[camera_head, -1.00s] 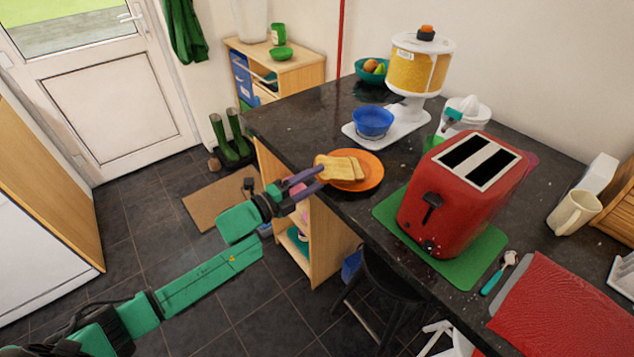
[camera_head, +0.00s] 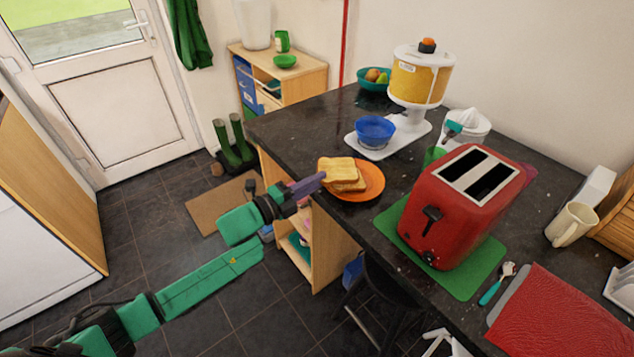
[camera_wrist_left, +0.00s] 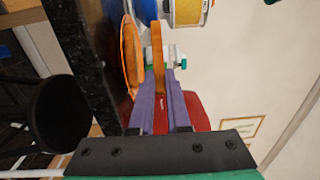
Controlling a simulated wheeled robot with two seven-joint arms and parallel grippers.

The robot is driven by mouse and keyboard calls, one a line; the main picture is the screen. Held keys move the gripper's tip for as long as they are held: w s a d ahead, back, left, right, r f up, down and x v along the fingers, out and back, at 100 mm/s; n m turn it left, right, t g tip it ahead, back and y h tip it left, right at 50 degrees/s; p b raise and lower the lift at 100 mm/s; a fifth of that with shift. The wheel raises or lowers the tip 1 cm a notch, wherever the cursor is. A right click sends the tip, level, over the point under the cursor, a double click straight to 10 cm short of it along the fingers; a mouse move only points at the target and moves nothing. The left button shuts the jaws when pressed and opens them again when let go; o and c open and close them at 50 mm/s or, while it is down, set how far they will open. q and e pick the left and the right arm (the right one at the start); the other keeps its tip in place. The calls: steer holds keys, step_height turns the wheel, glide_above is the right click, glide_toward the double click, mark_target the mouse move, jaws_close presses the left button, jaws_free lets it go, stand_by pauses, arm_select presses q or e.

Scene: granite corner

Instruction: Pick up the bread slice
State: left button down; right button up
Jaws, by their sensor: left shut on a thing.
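Two toasted bread slices are at the orange plate (camera_head: 376,182) near the counter's left edge. My left gripper (camera_head: 319,180) reaches in from the left, its purple fingers shut on the upper bread slice (camera_head: 337,170). In the left wrist view the held slice (camera_wrist_left: 157,45) shows edge-on between the fingertips (camera_wrist_left: 160,75), beside the plate (camera_wrist_left: 127,62) and apart from its surface. The other slice (camera_head: 352,187) lies on the plate, partly hidden under the held one. My right gripper is not in view.
A red toaster (camera_head: 462,205) stands on a green mat (camera_head: 470,272) right of the plate. A blue bowl (camera_head: 375,131) on a white dispenser base (camera_head: 410,135) is behind it. A dark stool (camera_head: 385,290) stands below the counter edge.

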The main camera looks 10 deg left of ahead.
arm_select(q)
steer(key=shift+f, duration=0.1)
steer(key=s+a+r+p, duration=0.5)
steer(key=s+a+p, duration=0.4)
steer(key=s+p, duration=0.1)
steer(key=shift+s, duration=0.45)
